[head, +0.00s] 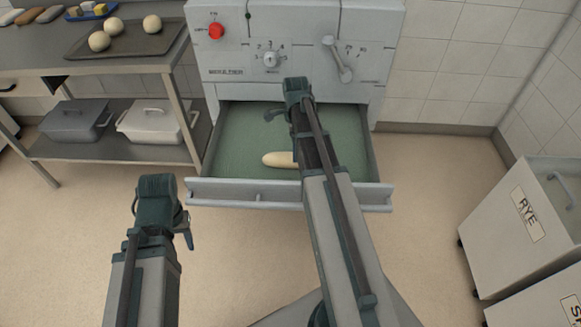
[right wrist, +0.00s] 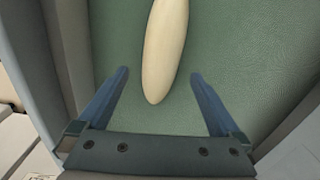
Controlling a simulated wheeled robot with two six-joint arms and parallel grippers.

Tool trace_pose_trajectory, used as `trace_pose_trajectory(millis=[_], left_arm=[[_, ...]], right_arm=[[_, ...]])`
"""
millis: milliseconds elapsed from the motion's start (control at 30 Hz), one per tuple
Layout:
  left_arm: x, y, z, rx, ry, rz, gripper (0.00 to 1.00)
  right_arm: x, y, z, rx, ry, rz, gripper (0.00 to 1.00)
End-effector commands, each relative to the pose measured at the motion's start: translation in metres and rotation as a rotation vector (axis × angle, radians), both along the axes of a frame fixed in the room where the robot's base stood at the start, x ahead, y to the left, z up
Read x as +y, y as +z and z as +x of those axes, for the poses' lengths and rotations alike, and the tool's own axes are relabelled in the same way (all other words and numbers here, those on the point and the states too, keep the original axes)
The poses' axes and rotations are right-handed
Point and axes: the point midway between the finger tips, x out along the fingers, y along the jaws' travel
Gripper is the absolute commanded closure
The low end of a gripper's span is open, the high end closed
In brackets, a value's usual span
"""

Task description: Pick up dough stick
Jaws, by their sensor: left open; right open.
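A pale dough stick (head: 279,159) lies in the open green-lined drawer (head: 237,131) below the machine. My right arm crosses in front and hides part of the stick. In the right wrist view the dough stick (right wrist: 164,50) lies lengthwise, with its near end between the two fingers of my open right gripper (right wrist: 160,82), touching neither as far as I can tell. In the head view my left gripper (head: 186,226) is in front of the drawer at the left, away from the stick, open and empty.
The drawer's front rail (head: 230,192) and side walls surround the stick. A steel bench (head: 120,62) with a tray (head: 155,44) of dough balls stands at left, with lidded tubs (head: 160,121) below. A rye bin (head: 525,205) stands at right. Floor between is clear.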

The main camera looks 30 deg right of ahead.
Motion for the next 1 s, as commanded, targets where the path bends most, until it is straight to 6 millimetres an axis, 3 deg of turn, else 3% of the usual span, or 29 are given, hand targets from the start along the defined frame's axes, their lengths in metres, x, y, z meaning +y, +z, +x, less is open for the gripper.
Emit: trace_pose_trajectory(millis=[67,433,800,1000], left_arm=[[0.0,-0.013,0.0,0.0,0.0,0.0,0.53],[0.0,-0.02,0.0,0.0,0.0,0.0,0.53],[0.0,-0.063,0.0,0.0,0.0,0.0,0.53],[0.0,-0.066,0.0,0.0,0.0,0.0,0.53]], right_arm=[[0.0,-0.013,0.0,0.0,0.0,0.0,0.0],[-0.001,-0.02,0.0,0.0,0.0,0.0,0.0],[-0.007,-0.063,-0.001,0.0,0.0,0.0,0.0],[-0.007,-0.066,-0.002,0.0,0.0,0.0,0.0]])
